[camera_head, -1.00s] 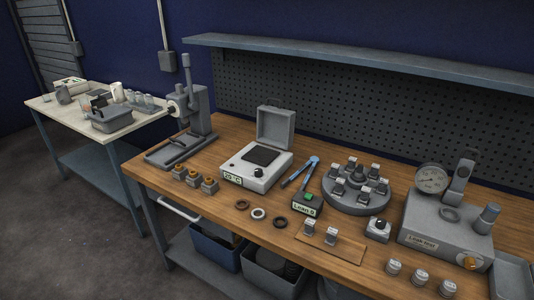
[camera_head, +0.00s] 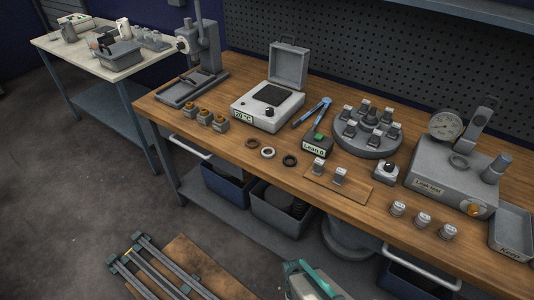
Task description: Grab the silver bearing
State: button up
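The silver bearing (camera_head: 268,153) is a small pale ring lying flat near the front edge of the wooden workbench (camera_head: 240,142). It lies between a brown ring (camera_head: 252,143) on its left and a black ring (camera_head: 289,161) on its right, apart from both. My gripper does not show in this view. A teal and white part at the bottom edge looks like part of my own body, but I cannot be sure.
Behind the rings stands an open-lidded white heater (camera_head: 268,106). Several brass-topped pieces (camera_head: 204,116) stand to the left. A green-topped box (camera_head: 317,145) and a small wooden board (camera_head: 350,190) lie to the right. Bins (camera_head: 229,185) sit on the shelf below.

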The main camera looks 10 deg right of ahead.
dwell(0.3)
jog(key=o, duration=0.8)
